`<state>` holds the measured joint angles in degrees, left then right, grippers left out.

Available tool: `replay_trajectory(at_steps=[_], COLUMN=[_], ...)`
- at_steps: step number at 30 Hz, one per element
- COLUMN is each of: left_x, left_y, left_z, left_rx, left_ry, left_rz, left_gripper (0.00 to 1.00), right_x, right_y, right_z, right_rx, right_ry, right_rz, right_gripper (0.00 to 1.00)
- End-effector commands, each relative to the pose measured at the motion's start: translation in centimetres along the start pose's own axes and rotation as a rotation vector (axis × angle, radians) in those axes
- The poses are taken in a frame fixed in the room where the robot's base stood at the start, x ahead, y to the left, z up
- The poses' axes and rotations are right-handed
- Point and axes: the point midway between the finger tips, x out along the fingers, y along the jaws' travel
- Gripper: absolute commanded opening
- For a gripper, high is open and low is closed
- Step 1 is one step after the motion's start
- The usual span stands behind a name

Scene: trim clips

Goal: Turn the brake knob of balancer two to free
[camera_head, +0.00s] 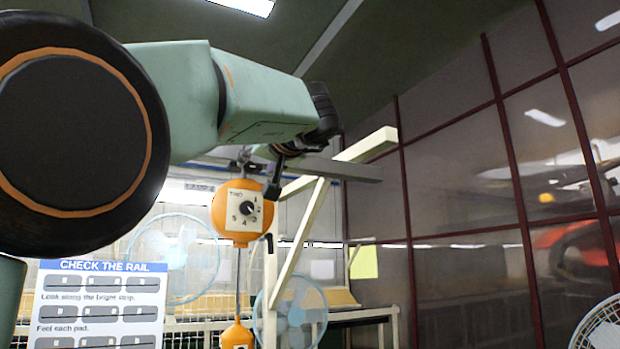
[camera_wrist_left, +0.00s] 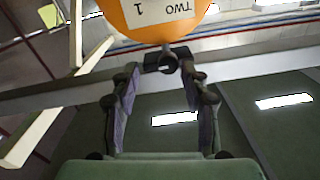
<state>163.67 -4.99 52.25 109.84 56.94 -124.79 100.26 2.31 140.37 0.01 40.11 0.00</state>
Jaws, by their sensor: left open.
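Balancer two (camera_head: 240,212) is an orange housing hanging under a cream beam, with a white dial plate marked TWO and numbers. A small dark knob (camera_head: 246,208) sits on the plate; I cannot tell its exact setting. In the left wrist view the lower part of the picture is filled by my open left gripper (camera_wrist_left: 163,85), its two fingers apart below the orange housing (camera_wrist_left: 180,14), whose label reads upside down. In the head view my left gripper (camera_head: 273,170) is at the housing's upper right, above the knob. The knob is out of the wrist view. My right gripper is not in view.
Cream beams (camera_head: 305,220) stand just right of the housing. A cable runs down to a lower orange part (camera_head: 237,336). A CHECK THE RAIL board (camera_head: 100,300) is at lower left. Fans (camera_head: 290,308) and a dark-framed glass wall (camera_head: 460,190) are behind.

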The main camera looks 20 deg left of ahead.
Motion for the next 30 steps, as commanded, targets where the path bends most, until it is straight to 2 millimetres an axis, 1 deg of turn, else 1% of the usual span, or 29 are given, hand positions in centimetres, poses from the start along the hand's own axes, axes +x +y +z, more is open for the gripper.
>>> replay_trajectory(at_steps=[1,4,13,27,29,30], left_x=[0.6,1.1,1.6,1.7,1.7,1.7], left_y=[-0.1,-0.1,-0.1,0.0,-0.1,-0.1], left_z=[0.0,-0.1,0.0,0.2,0.2,0.2], left_rx=[-0.001,-0.002,-0.001,0.0,0.0,0.0], left_ry=[-0.002,-0.001,0.0,-0.003,-0.004,-0.004], left_rz=[-0.001,-0.001,-0.001,0.0,-0.002,-0.003], left_gripper=[0.46,0.46,0.45,0.05,0.0,0.0], right_x=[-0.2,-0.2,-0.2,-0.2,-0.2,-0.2], right_y=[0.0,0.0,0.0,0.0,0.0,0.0], right_z=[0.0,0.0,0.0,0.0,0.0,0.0], right_rx=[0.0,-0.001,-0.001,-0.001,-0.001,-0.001], right_ry=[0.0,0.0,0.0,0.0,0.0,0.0], right_rz=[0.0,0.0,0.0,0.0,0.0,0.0], right_gripper=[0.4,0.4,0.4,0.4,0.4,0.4])
